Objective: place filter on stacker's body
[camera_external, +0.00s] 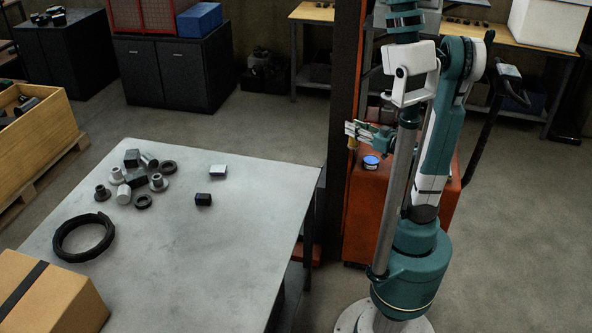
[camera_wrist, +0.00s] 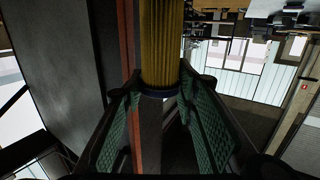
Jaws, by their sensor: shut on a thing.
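The filter (camera_wrist: 161,45) is a yellow pleated cylinder with a dark blue end ring, seen in the wrist view. My gripper (camera_wrist: 160,88) has green textured fingers on either side of the filter and is shut on it. In the external view my gripper (camera_external: 361,134) is small and partly hidden by my arm, with a bit of the yellow filter (camera_external: 352,143) showing just below it. The stacker's body (camera_external: 361,215) is the orange housing below, partly hidden behind my arm. The filter appears above the body's top, near the mast; any contact cannot be told.
A blue and white round item (camera_external: 371,162) sits on the stacker's top. The dark mast with orange edges (camera_external: 343,90) rises beside my gripper. The grey table (camera_external: 190,265) at left holds metal parts, a black ring (camera_external: 83,237) and a cardboard box (camera_external: 45,295).

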